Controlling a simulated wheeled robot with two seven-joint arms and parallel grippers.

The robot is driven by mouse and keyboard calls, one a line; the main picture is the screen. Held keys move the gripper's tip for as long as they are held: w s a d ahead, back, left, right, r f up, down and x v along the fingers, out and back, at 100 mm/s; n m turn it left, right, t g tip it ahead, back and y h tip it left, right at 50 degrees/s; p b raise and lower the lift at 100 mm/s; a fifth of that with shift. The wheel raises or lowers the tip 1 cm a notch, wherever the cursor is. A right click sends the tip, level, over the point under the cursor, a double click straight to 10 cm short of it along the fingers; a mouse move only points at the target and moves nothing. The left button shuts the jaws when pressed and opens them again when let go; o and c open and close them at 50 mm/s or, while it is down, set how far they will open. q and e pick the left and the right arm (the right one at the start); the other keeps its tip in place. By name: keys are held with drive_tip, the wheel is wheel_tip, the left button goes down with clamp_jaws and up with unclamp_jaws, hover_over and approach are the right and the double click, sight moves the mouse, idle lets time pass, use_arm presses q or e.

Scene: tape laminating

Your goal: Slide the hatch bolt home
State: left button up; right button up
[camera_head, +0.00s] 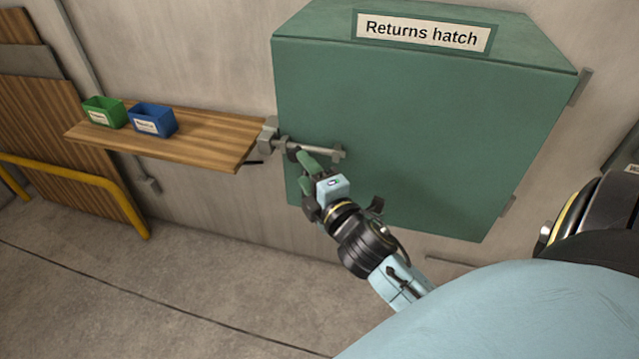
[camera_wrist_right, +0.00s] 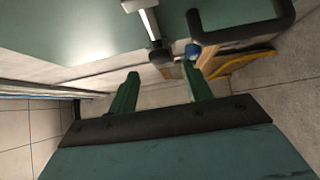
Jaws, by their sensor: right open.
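The grey metal bolt (camera_head: 318,149) lies across the left edge of the green returns hatch (camera_head: 420,120), with a grey bracket (camera_head: 268,137) on the wall at its left. The rod (camera_wrist_right: 150,24) also shows at the top of the right wrist view, beyond the fingers. My right gripper (camera_head: 302,173) is just below the bolt in the head view. Its green fingers (camera_wrist_right: 160,72) are apart with nothing between them. Whether a finger touches the bolt cannot be told. My left gripper is out of view.
A wooden shelf (camera_head: 205,139) left of the hatch carries a green bin (camera_head: 104,112) and a blue bin (camera_head: 153,120). A yellow rail (camera_head: 85,174) stands at the left. A dark looped bar (camera_wrist_right: 240,32) shows close by in the right wrist view. The floor below is clear.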

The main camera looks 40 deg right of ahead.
drive_tip(key=s, duration=0.3)
drive_tip(key=s+a, duration=0.1)
drive_tip(key=s, duration=0.1)
idle(0.5)
drive_tip(key=s+a+f+m+g+y+b, duration=0.1)
drive_tip(key=s+f+m+g, duration=0.15)
drive_tip(key=f, duration=1.05)
drive_tip(key=s+a+f+m+g+y+b, duration=0.1)
drive_tip(key=s+f+m+g, duration=0.15)
drive_tip(key=f, duration=1.05)
drive_tip(key=s+a+f+m+g+b, duration=0.1)
drive_tip(key=s+f+m+g, duration=0.2)
drive_tip(key=f, duration=1)
drive_tip(key=s+f+m+g, duration=0.3)
drive_tip(key=s+f, duration=0.6)
drive_tip(key=s, duration=0.4)
drive_tip(key=s+f+m+g+b, duration=0.1)
drive_tip(key=s+f+g, duration=0.4)
drive_tip(key=s+f, duration=0.5)
drive_tip(key=s+m, duration=0.1)
drive_tip(key=s, duration=0.2)
drive_tip(key=shift+s+a+f+m+g+y, duration=0.15)
drive_tip(key=shift+a+m+g+y, duration=0.25)
